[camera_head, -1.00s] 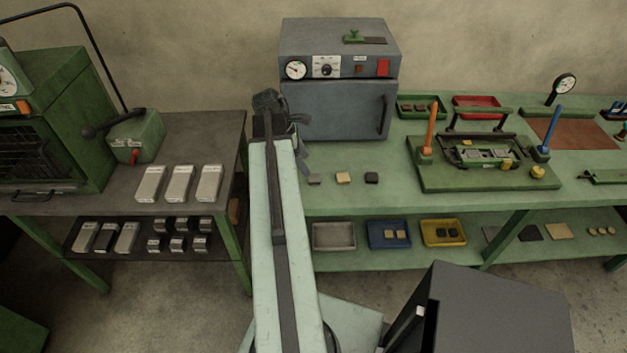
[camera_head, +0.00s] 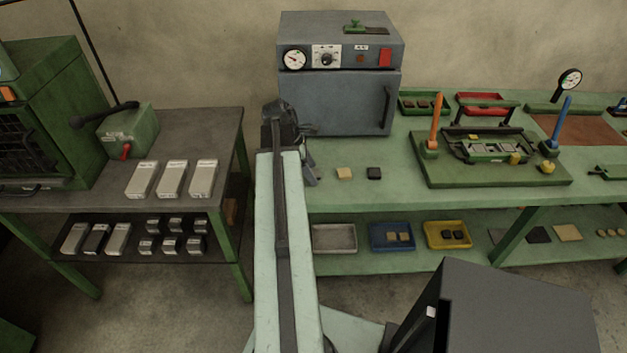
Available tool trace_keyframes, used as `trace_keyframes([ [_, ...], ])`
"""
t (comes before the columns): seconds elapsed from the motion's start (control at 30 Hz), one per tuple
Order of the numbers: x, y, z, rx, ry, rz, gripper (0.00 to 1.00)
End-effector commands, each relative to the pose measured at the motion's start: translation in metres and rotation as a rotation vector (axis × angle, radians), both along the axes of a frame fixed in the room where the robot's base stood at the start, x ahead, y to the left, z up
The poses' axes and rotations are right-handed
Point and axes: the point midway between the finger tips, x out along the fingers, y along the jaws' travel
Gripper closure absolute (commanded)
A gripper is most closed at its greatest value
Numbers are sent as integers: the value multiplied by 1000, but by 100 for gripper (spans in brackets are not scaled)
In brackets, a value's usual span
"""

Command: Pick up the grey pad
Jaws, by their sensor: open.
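My gripper (camera_head: 309,172) is at the far end of my raised arm, over the left end of the green bench (camera_head: 330,198). It is open, with a dark finger reaching down toward the bench top. The grey pad is not clearly visible now; the gripper covers the spot left of the tan pad (camera_head: 344,173), where a grey pad showed earlier. I cannot tell whether the fingers touch it. A black pad (camera_head: 374,173) lies to the right of the tan one.
A grey oven (camera_head: 340,100) stands behind the pads. A green press fixture (camera_head: 490,172) with orange and blue handles is to the right. Trays, including a yellow one (camera_head: 447,235), sit on the shelf below.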

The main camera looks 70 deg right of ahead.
Motion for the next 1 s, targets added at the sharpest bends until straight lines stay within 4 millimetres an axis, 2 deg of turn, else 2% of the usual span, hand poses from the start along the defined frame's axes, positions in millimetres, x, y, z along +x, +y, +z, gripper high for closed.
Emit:
trace_keyframes([
  [0.03, 0, 0, 1, 0, 0, 0, 36],
  [0.27, 0, 0, 1, 0, 0, 0, 100],
  [0.53, 1, 0, 3, 0, 0, 1, 100],
  [0.67, 1, 0, 15, 0, 0, 1, 100],
  [0.77, 1, 0, 32, 0, 0, 1, 100],
  [1.0, 1, 1, 84, 0, 0, 1, 100],
])
